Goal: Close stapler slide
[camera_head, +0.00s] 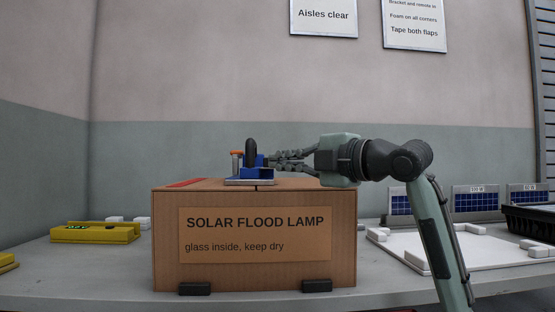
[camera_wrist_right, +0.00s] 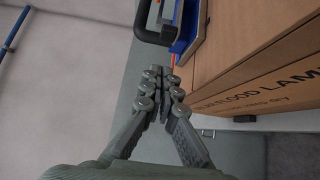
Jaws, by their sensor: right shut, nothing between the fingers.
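The stapler (camera_head: 258,173) is blue, with a black loop handle (camera_head: 250,150) and an orange-topped post at its left. It sits on a pale base plate on top of a brown carton (camera_head: 170,240). Its blue body (camera_wrist_right: 187,32) and black handle (camera_wrist_right: 143,32) show partly at the top edge of the right wrist view. Whether its slide is open cannot be told. My right gripper (camera_head: 272,160) comes in from the right, level with the stapler, fingertips close to its right side; contact is unclear. In the wrist view its fingers (camera_wrist_right: 159,70) are together and empty. My left gripper is not in view.
The carton stands on a grey table (camera_head: 95,270) with two dark blocks at its front foot. A yellow tool (camera_head: 95,233) lies left. White foam pieces (camera_head: 400,248), solar panels (camera_head: 475,200) and a black crate (camera_head: 530,222) are right.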

